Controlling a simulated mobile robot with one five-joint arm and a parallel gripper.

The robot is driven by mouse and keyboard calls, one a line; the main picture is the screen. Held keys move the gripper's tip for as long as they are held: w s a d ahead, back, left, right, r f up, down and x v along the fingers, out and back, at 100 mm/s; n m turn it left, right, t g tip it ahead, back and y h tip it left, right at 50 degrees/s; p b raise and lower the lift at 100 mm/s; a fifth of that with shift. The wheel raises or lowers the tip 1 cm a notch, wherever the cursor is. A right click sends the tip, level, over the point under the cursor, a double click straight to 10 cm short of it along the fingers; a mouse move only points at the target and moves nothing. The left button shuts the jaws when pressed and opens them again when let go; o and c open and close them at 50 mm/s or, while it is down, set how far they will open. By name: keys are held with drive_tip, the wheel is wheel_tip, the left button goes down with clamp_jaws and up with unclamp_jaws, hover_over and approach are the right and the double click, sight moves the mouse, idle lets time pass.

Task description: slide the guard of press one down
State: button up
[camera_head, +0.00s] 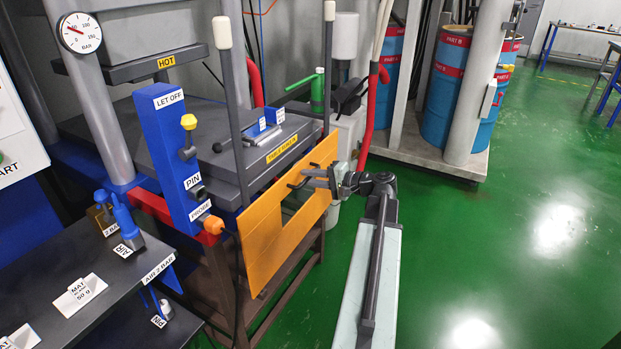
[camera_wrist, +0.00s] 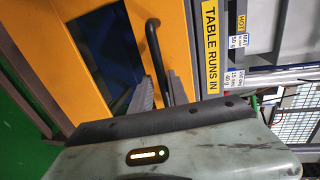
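The guard of the press is an orange panel (camera_head: 262,248) with a rectangular window, standing upright between two grey posts in the head view. It fills the left of the wrist view (camera_wrist: 88,14). A black bar handle (camera_wrist: 153,45) is fixed on it beside the window. My gripper (camera_head: 306,177) is at the handle, in front of the panel's upper right part. In the wrist view its two fingers (camera_wrist: 160,80) stand apart, one on each side of the handle. A narrow gap shows beside the bar; I cannot tell whether either finger touches it.
A blue post labelled LET OFF (camera_head: 170,140) with knobs stands left of the guard. A dark shelf (camera_head: 110,275) with tools is at lower left. Blue drums (camera_head: 443,95) stand on a grey platform behind. The green floor (camera_head: 500,240) on the right is clear.

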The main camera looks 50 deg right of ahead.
drive_tip(key=p+v, duration=0.1)
drive_tip(key=v, duration=0.7)
drive_tip(key=shift+p, duration=0.3)
